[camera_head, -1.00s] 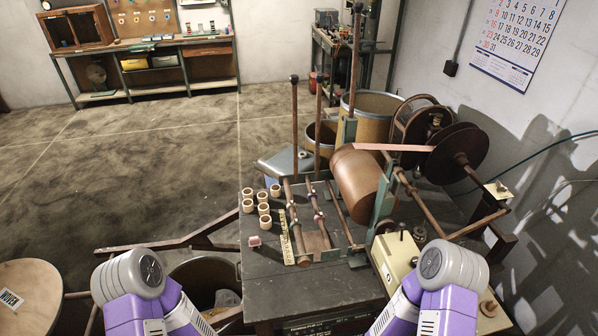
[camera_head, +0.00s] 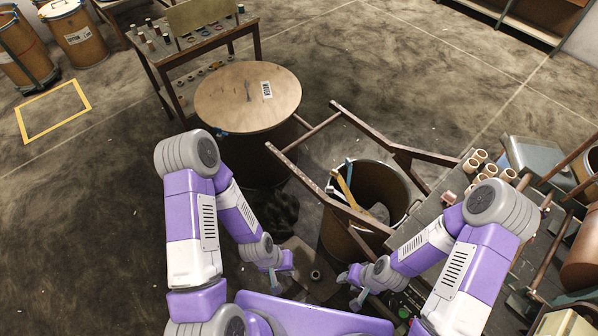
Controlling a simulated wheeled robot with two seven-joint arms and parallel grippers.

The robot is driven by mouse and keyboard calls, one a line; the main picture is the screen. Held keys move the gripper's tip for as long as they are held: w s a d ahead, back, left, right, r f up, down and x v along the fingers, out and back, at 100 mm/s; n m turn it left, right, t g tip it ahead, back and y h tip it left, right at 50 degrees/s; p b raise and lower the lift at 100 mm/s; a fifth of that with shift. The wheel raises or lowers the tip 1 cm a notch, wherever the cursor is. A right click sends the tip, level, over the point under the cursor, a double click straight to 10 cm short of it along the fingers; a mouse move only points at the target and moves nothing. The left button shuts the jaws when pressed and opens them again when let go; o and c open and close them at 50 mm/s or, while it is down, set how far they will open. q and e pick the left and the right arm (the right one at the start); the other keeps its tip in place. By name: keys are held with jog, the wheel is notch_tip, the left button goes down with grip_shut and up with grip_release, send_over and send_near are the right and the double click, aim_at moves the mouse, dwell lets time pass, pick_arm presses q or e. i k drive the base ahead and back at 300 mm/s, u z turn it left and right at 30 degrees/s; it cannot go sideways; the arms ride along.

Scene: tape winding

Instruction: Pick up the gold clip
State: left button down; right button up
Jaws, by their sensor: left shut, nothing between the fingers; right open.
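I cannot make out a gold clip for certain. A small thin dark item (camera_head: 248,91) lies on the round wooden top (camera_head: 222,104) beside a white label, too small to identify. My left gripper (camera_head: 274,282) is low in the picture, shut and empty, well in front of the round top. My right gripper (camera_head: 350,290) is to its right, open and empty, in front of the dark bin. Neither gripper touches the round top.
A brown bin (camera_head: 377,180) with strips and scraps inside stands under a wooden frame (camera_head: 345,212). The workbench with several tan rolls (camera_head: 480,156) is on the right. A rack (camera_head: 190,48) stands behind the round top.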

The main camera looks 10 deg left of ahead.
aim_at(335, 173)
jog(key=u, duration=1.7)
jog(key=i, duration=2.15)
jog(key=z, duration=2.4)
jog(key=i, duration=0.5)
jog(key=u, duration=0.05)
